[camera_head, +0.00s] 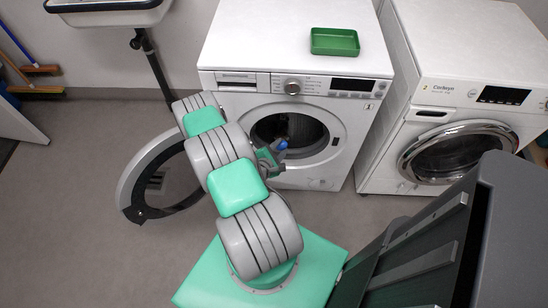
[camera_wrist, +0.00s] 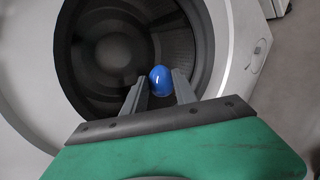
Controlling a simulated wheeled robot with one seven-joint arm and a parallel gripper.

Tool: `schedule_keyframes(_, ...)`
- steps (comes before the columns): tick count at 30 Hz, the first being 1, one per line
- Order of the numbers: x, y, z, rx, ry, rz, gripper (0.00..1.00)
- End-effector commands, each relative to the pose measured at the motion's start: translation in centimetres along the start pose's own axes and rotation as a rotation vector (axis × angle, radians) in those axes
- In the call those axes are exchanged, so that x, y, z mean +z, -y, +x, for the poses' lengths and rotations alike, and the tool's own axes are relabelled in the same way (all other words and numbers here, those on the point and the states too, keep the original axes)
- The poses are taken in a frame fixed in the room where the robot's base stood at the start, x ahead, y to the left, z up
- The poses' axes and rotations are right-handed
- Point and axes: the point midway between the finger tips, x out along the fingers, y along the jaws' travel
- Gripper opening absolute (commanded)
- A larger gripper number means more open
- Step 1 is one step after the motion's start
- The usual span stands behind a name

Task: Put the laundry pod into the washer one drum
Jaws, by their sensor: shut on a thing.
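The laundry pod (camera_wrist: 161,80) is a blue, glossy, rounded thing held between the two fingertips of my gripper (camera_wrist: 158,92). In the head view the blue pod (camera_head: 282,144) shows in front of the opening of washer one (camera_head: 240,110), the left machine marked 1. My gripper (camera_head: 272,155) is shut on the pod, just before the drum opening. The washer one drum (camera_head: 305,132) is open and dark; its inside (camera_wrist: 120,50) fills the wrist view behind the pod. The round door (camera_head: 128,195) stands swung open to the left, partly behind my arm.
A green tray (camera_head: 335,42) sits on top of washer one. Washer two (camera_head: 455,105) stands at the right with its round door (camera_head: 455,155) shut. A sink on a stand (camera_head: 110,10) and brooms (camera_head: 38,90) are at the left.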

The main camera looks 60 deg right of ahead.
Motion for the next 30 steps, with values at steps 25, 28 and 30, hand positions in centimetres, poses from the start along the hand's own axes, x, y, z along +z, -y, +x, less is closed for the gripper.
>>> schedule_keyframes(25,-0.3,0.4,16.1,0.000,0.004,0.006,0.00)
schedule_keyframes(28,-0.3,0.5,18.0,0.001,0.004,0.005,0.00)
schedule_keyframes(30,-0.3,0.5,19.3,0.000,0.004,0.004,0.00)
